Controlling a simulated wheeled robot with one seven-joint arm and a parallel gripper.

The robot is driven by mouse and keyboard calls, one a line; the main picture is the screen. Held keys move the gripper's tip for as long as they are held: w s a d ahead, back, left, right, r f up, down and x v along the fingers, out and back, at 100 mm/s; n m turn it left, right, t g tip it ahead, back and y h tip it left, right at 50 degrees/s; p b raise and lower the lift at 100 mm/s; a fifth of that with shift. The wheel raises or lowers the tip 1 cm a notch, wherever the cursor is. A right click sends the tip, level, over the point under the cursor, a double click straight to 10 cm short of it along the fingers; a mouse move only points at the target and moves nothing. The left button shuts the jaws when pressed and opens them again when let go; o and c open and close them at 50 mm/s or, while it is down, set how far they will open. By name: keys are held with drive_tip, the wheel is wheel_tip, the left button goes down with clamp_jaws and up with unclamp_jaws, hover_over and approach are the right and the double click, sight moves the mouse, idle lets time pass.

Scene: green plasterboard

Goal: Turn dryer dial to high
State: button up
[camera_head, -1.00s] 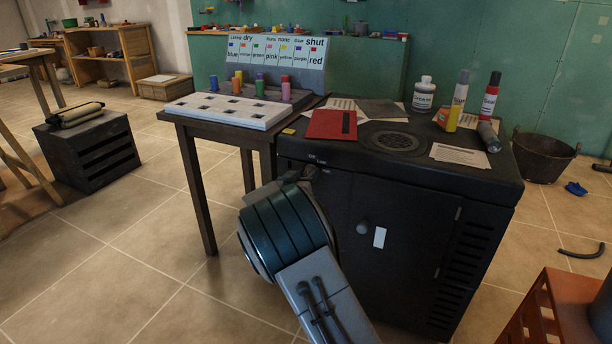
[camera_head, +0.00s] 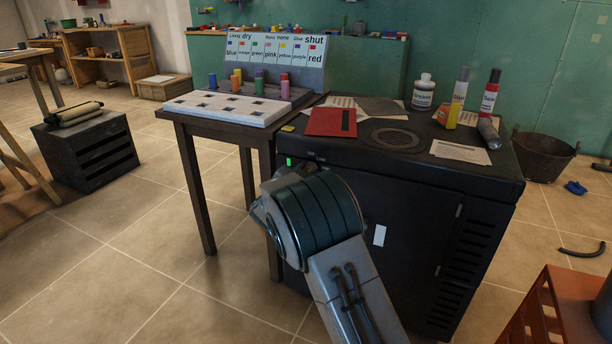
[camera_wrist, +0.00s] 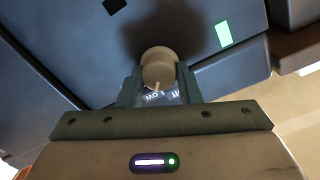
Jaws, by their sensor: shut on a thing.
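The dryer (camera_head: 420,235) is a black cabinet in the head view. Its pale round dial (camera_wrist: 158,66) is in the middle of the wrist view, on the dark front panel, with a light pointer mark at its lower edge. My gripper (camera_wrist: 159,80) is shut on the dial, one finger on each side. In the head view my wrist hides the dial and the fingertips. A green light (camera_wrist: 222,34) glows on the panel, and it also shows in the head view (camera_head: 289,161).
A red folder (camera_head: 331,122), papers and several bottles lie or stand on the dryer top. A wooden table (camera_head: 196,153) with a white tray stands close on the left. A red-brown stool (camera_head: 560,310) is at lower right. Open floor lies in front.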

drive_tip(key=shift+f+m+b, duration=0.15)
drive_tip(key=shift+m+b, duration=2.05)
drive_tip(key=shift+m, duration=1.5)
drive_tip(key=o, duration=1)
drive_tip(key=shift+d, duration=0.1)
drive_tip(key=shift+c, duration=0.2)
drive_tip(key=shift+s, duration=0.1)
drive_tip(key=p+v, duration=0.4)
drive_tip(key=v, duration=0.9)
drive_tip(key=shift+s, duration=0.4)
